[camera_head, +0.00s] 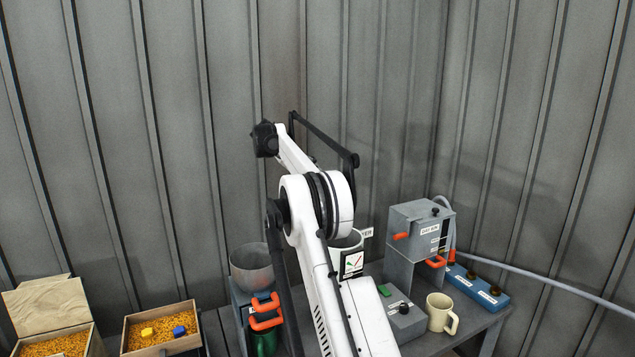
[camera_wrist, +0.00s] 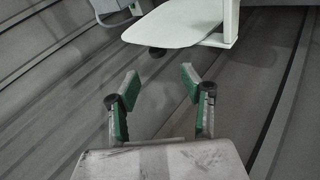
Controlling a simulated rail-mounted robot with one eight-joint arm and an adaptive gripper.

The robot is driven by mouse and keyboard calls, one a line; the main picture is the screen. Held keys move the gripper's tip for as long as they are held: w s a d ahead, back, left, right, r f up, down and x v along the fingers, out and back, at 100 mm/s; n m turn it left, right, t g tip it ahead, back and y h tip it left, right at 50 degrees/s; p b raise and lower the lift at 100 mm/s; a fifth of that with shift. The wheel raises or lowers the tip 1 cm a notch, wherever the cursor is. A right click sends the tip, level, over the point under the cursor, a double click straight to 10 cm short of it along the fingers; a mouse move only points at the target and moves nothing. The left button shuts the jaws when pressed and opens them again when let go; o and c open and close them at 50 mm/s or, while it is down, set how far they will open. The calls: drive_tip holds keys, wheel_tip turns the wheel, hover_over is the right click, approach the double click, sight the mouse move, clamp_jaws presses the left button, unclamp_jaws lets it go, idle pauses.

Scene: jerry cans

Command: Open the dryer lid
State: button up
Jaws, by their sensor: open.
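A label ending in "YER" (camera_head: 366,232) stands behind my arm in the head view. Beside it is a pale round-topped container (camera_head: 348,241), probably the dryer, mostly hidden by my arm; its lid cannot be made out there. In the wrist view my gripper (camera_wrist: 160,83) is open and empty, its green-padded fingers spread apart. Beyond the fingertips is a pale flat plate with a rounded edge (camera_wrist: 180,24) and a dark knob (camera_wrist: 158,51) under its near edge. I cannot tell whether this plate is the lid. My fingers appear clear of it.
A grey box with orange handles (camera_head: 420,226) stands on the bench at right, near a cream mug (camera_head: 441,313) and a blue block (camera_head: 477,287). A metal bowl (camera_head: 251,267) is left of my arm. Grain-filled crates (camera_head: 160,320) stand far left. Ribbed metal walls close the corner.

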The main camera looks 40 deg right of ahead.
drive_tip(key=shift+v, duration=1.5)
drive_tip(key=s+a+r+n+t+y+b, duration=0.15)
drive_tip(key=s+a, duration=0.25)
drive_tip(key=a, duration=0.6)
drive_tip(key=s+a+r+t+y, duration=0.1)
drive_tip(key=s+a+r+t, duration=0.3)
drive_tip(key=a, duration=0.6)
drive_tip(key=s+a+r+n+g+y+b, duration=0.1)
drive_tip(key=s+a, duration=0.4)
drive_tip(key=a, duration=0.5)
drive_tip(key=s+a+f+n+t+y, duration=0.1)
drive_tip(key=s+a+f, duration=0.2)
drive_tip(key=s+a, duration=0.45)
drive_tip(key=s+a+f+t+y, duration=0.1)
drive_tip(key=s+a+f+y, duration=0.1)
drive_tip(key=s+a+f, duration=0.4)
drive_tip(key=s+a+f+y+b, duration=0.1)
drive_tip(key=s+a+f, duration=0.4)
drive_tip(key=s, duration=0.3)
drive_tip(key=s+a+f+n+t+y, duration=0.1)
drive_tip(key=s+a+f+y, duration=0.1)
drive_tip(key=s+a+f, duration=0.4)
drive_tip(key=s, duration=0.3)
drive_tip(key=shift+s+f+b, duration=0.15)
drive_tip(key=shift+s+b, duration=0.1)
drive_tip(key=shift+b, duration=0.1)
drive_tip(key=shift+t, duration=0.25)
